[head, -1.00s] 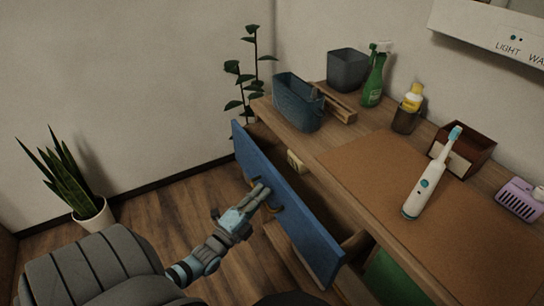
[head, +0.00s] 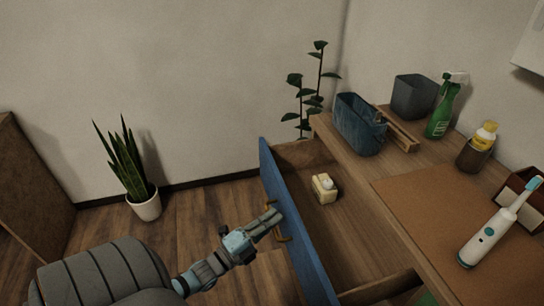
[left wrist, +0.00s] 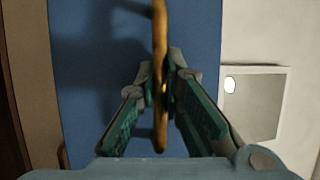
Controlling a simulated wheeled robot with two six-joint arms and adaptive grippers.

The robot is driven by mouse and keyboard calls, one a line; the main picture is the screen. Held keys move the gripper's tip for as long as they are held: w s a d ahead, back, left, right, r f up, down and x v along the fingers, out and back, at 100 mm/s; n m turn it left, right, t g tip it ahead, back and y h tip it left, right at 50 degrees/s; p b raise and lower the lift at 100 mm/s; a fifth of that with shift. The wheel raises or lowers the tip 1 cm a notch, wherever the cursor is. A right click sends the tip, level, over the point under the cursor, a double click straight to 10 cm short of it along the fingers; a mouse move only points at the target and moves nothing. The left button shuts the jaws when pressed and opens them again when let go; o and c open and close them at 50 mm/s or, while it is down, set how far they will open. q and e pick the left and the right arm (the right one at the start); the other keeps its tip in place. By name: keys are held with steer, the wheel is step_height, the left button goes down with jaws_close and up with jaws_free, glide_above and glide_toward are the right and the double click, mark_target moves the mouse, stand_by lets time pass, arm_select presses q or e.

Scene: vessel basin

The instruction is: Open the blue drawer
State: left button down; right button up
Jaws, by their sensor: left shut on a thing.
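The blue drawer (head: 290,225) stands pulled out from the wooden counter, with its inside showing. A small cream and yellow thing (head: 325,188) lies in it near the far end. My left gripper (head: 270,222) is at the drawer's front, shut on the brass-coloured handle (head: 281,237). In the left wrist view the handle (left wrist: 160,50) runs between the two fingers (left wrist: 163,95), with the blue front (left wrist: 90,60) behind. My right gripper is not in view.
The counter carries a blue basket (head: 358,125), a grey bin (head: 413,96), a green spray bottle (head: 445,108) and an electric toothbrush (head: 495,232). A potted plant (head: 143,200) stands on the floor at the left. The floor left of the drawer is clear.

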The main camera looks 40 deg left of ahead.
arm_select(q)
steer(key=c, duration=2)
jaws_free()
steer(key=shift+s, duration=0.1)
steer(key=shift+o, duration=0.2)
steer(key=shift+s, duration=0.1)
steer(key=v, duration=1.2)
